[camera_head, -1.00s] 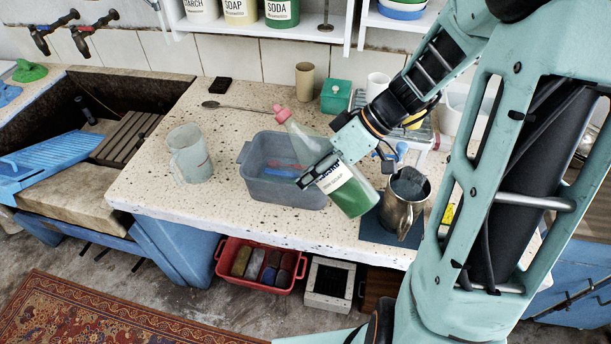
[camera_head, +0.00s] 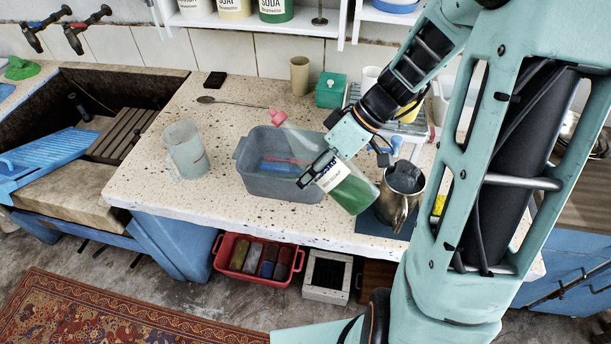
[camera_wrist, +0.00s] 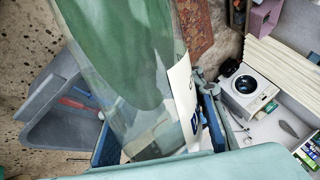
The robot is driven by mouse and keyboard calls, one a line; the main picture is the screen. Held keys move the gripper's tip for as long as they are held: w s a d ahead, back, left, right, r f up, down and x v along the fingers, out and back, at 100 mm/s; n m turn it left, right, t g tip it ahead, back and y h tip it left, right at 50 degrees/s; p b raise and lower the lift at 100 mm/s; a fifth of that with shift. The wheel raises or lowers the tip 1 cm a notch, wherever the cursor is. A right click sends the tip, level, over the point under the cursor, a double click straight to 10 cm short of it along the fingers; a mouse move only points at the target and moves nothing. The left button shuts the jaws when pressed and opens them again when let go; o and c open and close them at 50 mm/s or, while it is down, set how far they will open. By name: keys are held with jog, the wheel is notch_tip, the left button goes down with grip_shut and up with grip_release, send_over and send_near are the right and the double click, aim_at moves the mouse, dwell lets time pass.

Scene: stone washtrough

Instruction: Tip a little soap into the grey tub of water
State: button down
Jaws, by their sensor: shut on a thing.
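My gripper (camera_head: 318,170) is shut on a clear bottle of green soap (camera_head: 350,190) with a white label and a pink cap. The bottle is tilted, its pink cap up and to the left, over the right part of the grey tub (camera_head: 262,186). Green liquid lies in the bottle's lower end, away from the cap. The tub stands on the speckled counter; blue and red items show in it. In the wrist view the bottle (camera_wrist: 125,60) fills the middle and the grey tub (camera_wrist: 50,115) shows at left. No stream of soap is visible.
A clear measuring jug (camera_head: 186,150) stands left of the tub. A metal pitcher (camera_head: 402,195) on a blue mat stands close right of the bottle. A beige cup (camera_head: 299,76) and a green box (camera_head: 330,90) stand behind. Counter between jug and sink is clear.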

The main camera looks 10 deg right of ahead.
jog(key=shift+s+d+f, duration=0.1)
dwell(0.3)
jog(key=shift+s+d+f+g+h+p, duration=0.3)
jog(key=shift+f+h+p, duration=0.1)
jog(key=shift+h, duration=0.1)
jog(key=shift+f, duration=0.1)
dwell(0.6)
jog(key=shift+s+d+f+m+g+h+p, duration=0.25)
jog(key=shift+f+m+g+h+p, duration=0.05)
jog(key=shift+f+p, duration=0.15)
jog(key=shift+s+d+f, duration=0.1)
jog(key=shift+f, duration=0.1)
dwell(0.7)
jog(key=shift+s+d+f+g+h+p, duration=0.2)
jog(key=shift+f+g+h+p, duration=0.1)
jog(key=shift+f+g+h, duration=0.15)
jog(key=shift+f, duration=0.1)
dwell(0.6)
jog(key=shift+s+d+f+g+h, duration=0.2)
jog(key=shift+f+g+h, duration=0.05)
jog(key=shift+f, duration=0.15)
jog(key=shift+f, duration=0.1)
